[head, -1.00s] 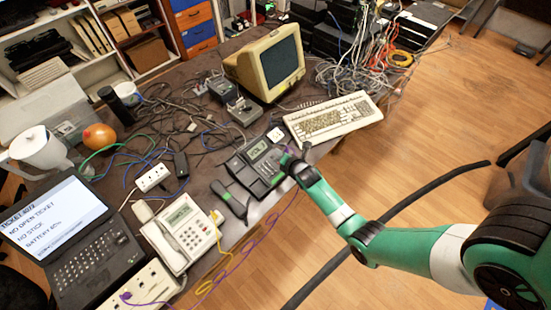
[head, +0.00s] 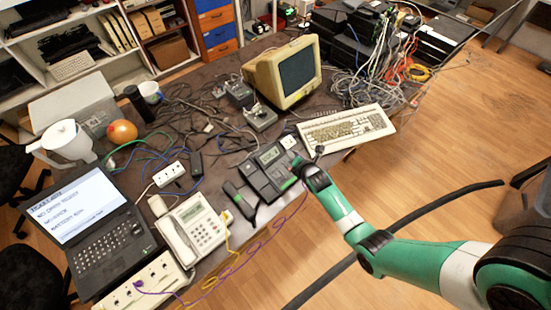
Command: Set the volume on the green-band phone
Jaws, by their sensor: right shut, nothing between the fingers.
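The dark phone with the green band (head: 262,174) stands near the table's front edge, its small screen facing up. Its dark handset (head: 239,201) lies off the base, to its left, and has a green patch. My right gripper (head: 297,164) is at the right edge of this phone, small and partly hidden behind my own wrist. It is shut with nothing held. I cannot tell whether its tips touch the phone's keys. My left gripper is not in view.
A cream phone (head: 195,228) and an open laptop (head: 90,222) are to the left. A keyboard (head: 346,128) lies to the right, behind my wrist. An old monitor (head: 284,72) and tangled cables (head: 370,75) are behind. Purple and yellow cables hang over the front edge.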

